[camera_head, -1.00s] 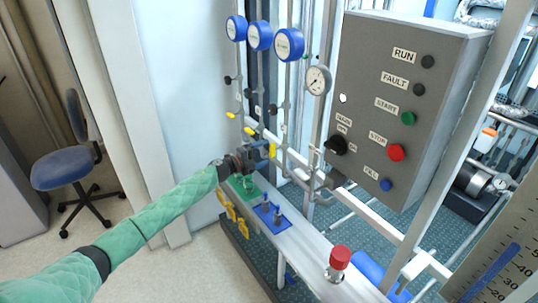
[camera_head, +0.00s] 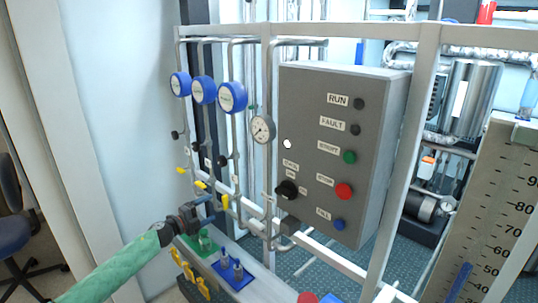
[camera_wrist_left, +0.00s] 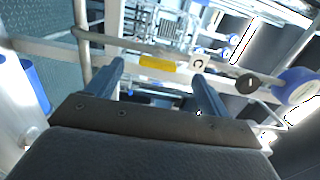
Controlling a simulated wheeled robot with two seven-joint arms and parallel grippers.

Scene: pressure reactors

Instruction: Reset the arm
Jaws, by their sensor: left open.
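My left arm, in a green sleeve, comes in from the lower left in the head view. Its gripper (camera_head: 207,203) is near the green plate (camera_head: 204,245) on the pale ledge, close to the lower ends of the gauge pipes. In the left wrist view the two fingers of the left gripper (camera_wrist_left: 160,85) stand wide apart, with nothing held between them. A yellow valve handle (camera_wrist_left: 160,63) shows beyond and between the fingertips. My right gripper is in neither view.
A grey control box (camera_head: 335,150) with labelled buttons hangs on the frame to the right. Blue gauges (camera_head: 203,90) sit on the pipes above the gripper. A blue plate (camera_head: 234,272) and yellow handles (camera_head: 189,271) are by the ledge. A scale board (camera_head: 495,215) stands far right.

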